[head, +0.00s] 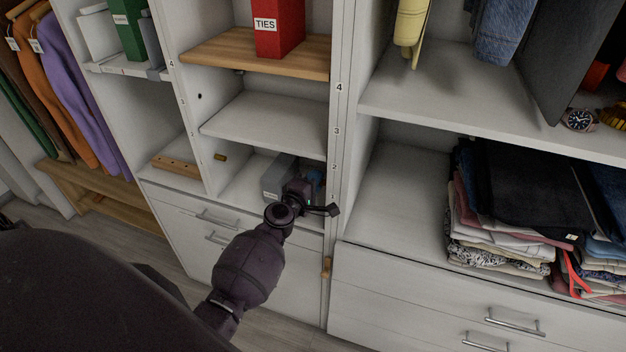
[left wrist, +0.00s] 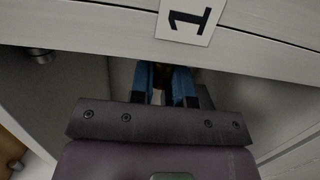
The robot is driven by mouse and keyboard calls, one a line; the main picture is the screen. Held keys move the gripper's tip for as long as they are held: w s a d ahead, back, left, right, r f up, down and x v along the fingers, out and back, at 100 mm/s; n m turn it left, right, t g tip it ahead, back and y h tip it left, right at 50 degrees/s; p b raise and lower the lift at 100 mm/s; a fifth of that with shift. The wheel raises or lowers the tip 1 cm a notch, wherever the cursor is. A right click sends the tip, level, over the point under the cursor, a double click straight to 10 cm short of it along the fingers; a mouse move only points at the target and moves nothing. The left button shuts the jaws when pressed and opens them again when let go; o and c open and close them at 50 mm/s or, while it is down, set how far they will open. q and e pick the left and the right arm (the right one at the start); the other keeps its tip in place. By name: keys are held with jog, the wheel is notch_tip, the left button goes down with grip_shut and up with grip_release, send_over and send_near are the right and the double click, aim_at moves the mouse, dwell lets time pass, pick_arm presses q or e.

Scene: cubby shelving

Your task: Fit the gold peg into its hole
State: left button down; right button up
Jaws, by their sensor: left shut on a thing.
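My left arm reaches into the low cubby near the label 2, and my left gripper (head: 314,183) is mostly hidden by its own wrist. In the left wrist view its blue fingers (left wrist: 164,82) are closed around a small brownish thing, seemingly the gold peg, mostly in shadow. Its tip and any hole in front of it are hidden. A short gold-brown peg (head: 220,156) shows at the left wall of the same cubby. A dark round hole (head: 199,96) is in that wall higher up. My right gripper is out of view.
A grey box (head: 275,178) stands in the cubby just left of my gripper. A white shelf (head: 262,122) lies above it. A shelf edge labelled 1 (left wrist: 189,18) crosses the left wrist view close to the fingers. Folded clothes (head: 500,215) fill the right bay.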

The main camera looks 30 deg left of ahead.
pick_arm(q)
jog(key=shift+w+d, duration=0.1)
jog(key=shift+d, duration=0.15)
jog(key=shift+d, duration=0.25)
jog(key=shift+w+d, duration=0.1)
jog(key=shift+d, duration=0.05)
jog(key=c, duration=1)
grip_release()
jog(key=s, duration=1)
jog(key=shift+s+d+r, duration=0.1)
jog(key=shift+s+d, duration=0.15)
jog(key=shift+s, duration=0.15)
